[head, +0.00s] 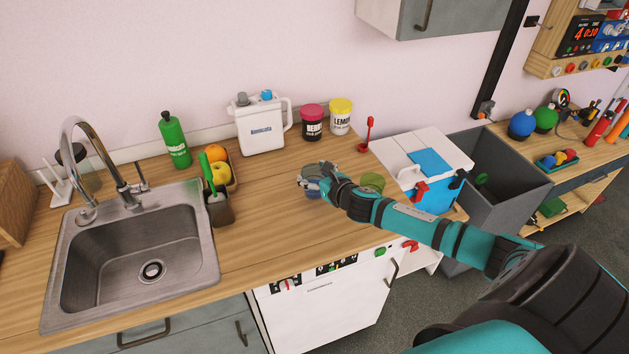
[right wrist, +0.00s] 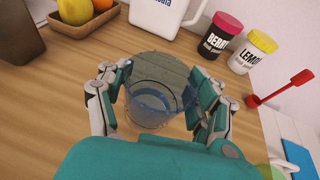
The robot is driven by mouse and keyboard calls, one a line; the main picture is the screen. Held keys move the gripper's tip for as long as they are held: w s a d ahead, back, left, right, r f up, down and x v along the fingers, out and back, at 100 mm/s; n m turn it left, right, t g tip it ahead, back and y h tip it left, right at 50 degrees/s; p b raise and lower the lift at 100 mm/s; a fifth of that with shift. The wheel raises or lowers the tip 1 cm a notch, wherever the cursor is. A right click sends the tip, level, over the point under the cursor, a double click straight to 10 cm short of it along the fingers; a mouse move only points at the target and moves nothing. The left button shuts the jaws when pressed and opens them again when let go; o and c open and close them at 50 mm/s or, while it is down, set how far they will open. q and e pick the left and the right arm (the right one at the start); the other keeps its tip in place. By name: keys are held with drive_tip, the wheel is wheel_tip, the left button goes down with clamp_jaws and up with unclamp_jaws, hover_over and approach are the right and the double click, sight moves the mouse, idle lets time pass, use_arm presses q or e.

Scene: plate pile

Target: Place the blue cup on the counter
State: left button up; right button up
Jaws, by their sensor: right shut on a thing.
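The blue cup (head: 313,194) is a clear bluish tumbler over the wooden counter (head: 270,225), right of the sink. My right gripper (head: 314,181) is shut on it, and its body partly hides the cup in the head view. In the right wrist view the cup (right wrist: 152,108) stands between the two fingers of my right gripper (right wrist: 157,82), close over the counter wood. I cannot tell whether its base touches the counter. My left gripper is not in view.
A green cup (head: 373,181) stands just right of my right wrist. A white jug (head: 262,128), a berry jar (head: 312,122) and a lemon jar (head: 341,116) stand along the wall. The fruit tray (head: 233,184) and sink (head: 140,255) are left. Counter between tray and cup is clear.

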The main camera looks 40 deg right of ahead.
wheel_tip(320, 180, down, 3)
drive_tip(key=shift+f, duration=0.1)
drive_tip(key=shift+f, duration=0.1)
drive_tip(key=o, duration=1.3)
drive_tip(key=shift+o, duration=0.2)
drive_tip(key=b+v, duration=0.1)
drive_tip(key=v, duration=1.1)
drive_tip(key=shift+a, duration=0.1)
